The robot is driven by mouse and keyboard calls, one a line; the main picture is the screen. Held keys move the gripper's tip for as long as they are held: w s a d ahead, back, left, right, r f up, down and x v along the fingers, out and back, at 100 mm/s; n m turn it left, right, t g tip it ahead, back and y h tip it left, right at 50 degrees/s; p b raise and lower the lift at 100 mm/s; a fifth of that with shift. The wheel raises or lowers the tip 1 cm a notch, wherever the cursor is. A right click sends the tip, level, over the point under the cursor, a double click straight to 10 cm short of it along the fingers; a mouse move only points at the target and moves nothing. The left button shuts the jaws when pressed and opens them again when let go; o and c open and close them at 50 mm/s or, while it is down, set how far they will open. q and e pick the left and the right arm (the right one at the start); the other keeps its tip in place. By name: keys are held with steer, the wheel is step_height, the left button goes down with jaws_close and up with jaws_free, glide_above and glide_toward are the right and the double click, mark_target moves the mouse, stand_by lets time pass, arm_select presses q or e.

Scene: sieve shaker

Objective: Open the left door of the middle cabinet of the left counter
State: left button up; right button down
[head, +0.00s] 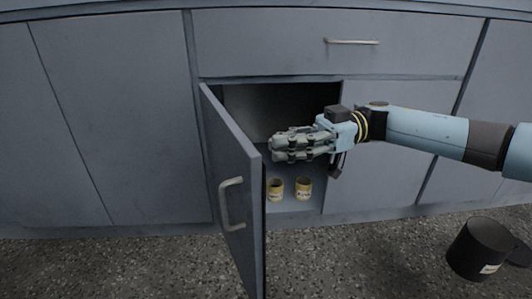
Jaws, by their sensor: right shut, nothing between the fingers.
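The left door (236,185) of the middle cabinet stands wide open, swung outward toward me on its left edge. Its curved metal handle (230,204) faces left in the picture. The cabinet interior (250,112) is visible. My right gripper (274,147) is shut and empty, in front of the cabinet opening, just right of the door's free edge. Whether it touches the door is hard to tell. My left gripper is not in view.
Two small yellow labelled jars (275,190) stand inside on the cabinet floor. A drawer (290,43) above is closed, and the right door (385,145) is closed. A black bucket (480,250) stands on the speckled floor at lower right. The floor at lower left is clear.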

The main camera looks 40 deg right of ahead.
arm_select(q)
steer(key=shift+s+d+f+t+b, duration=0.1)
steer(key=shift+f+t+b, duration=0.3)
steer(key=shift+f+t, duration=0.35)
arm_select(e)
steer(key=x, duration=0.3)
steer(key=shift+a, duration=0.15)
